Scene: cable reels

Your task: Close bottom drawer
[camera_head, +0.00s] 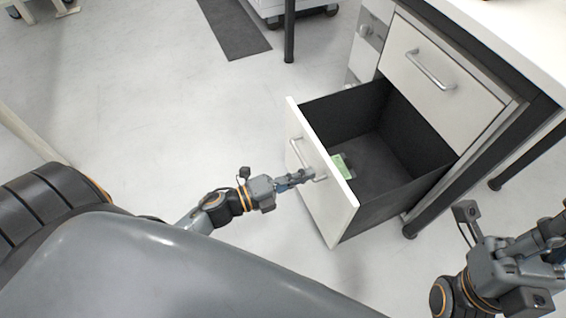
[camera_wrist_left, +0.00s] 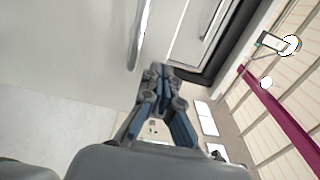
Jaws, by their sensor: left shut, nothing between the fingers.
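The bottom drawer (camera_head: 378,150) stands pulled out from the white cabinet in the head view, with a dark inside and a small green and white item (camera_head: 341,167) in it. Its white front (camera_head: 322,178) carries a metal bar handle (camera_head: 298,153). My left gripper (camera_head: 309,175) is shut and empty, at the drawer front by the lower end of the handle; I cannot tell whether it touches. In the left wrist view, the shut fingers (camera_wrist_left: 163,75) point towards a pale panel. My right gripper is at the right edge, and its fingers are not clearly seen.
The closed upper drawer (camera_head: 440,85) with its bar handle sits above the open one. A white tabletop (camera_head: 520,30) with a dark leg frame (camera_head: 480,165) covers the cabinet. The floor (camera_head: 160,110) left of the drawer is clear, with a dark mat (camera_head: 232,30) behind.

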